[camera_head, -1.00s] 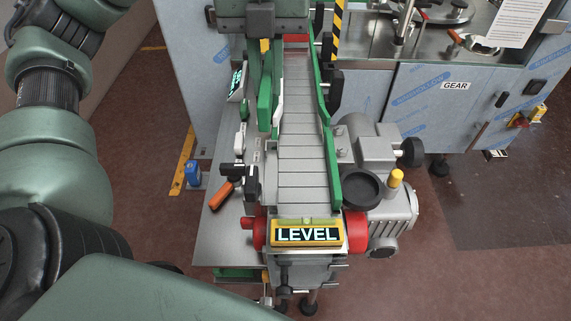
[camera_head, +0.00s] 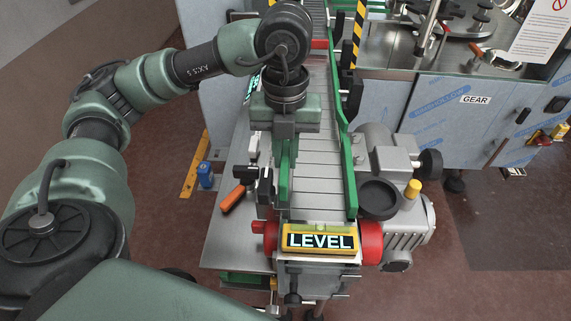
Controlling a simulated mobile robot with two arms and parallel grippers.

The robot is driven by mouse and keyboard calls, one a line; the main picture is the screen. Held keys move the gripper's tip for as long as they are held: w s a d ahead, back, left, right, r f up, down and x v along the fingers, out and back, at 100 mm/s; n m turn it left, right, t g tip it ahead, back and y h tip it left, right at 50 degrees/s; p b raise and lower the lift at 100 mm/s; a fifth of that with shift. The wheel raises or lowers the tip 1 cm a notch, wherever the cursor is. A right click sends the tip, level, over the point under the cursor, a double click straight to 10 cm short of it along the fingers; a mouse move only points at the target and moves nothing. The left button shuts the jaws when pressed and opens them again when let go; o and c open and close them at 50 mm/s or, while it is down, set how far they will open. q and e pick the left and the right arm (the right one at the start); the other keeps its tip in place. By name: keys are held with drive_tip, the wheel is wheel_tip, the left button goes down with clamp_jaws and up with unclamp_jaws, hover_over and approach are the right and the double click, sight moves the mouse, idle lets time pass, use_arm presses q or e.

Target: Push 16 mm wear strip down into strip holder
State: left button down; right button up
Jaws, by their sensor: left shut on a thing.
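My left gripper (camera_head: 286,142) points down over the left side rail of the conveyor, its arm reaching in from the left. It is shut on a green strip (camera_head: 284,185), which looks like the wear strip and runs along the rail below the jaws. The gripper body hides the strip's upper part and most of the strip holder, so I cannot tell how deep the strip sits. My right gripper is not in view.
The grey slatted conveyor (camera_head: 318,185) has a green guide (camera_head: 350,190) on its right. A LEVEL sign (camera_head: 320,240) stands at its near end. An orange-handled tool (camera_head: 233,199) and a blue bottle (camera_head: 206,175) are at the left. A motor (camera_head: 408,225) stands at the right.

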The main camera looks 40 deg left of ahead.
sight(286, 167)
use_arm(q)
wheel_tip(286, 167, down, 3)
drive_tip(key=shift+f, duration=0.1)
drive_tip(key=shift+f, duration=0.2)
drive_tip(key=c, duration=1.4)
unclamp_jaws()
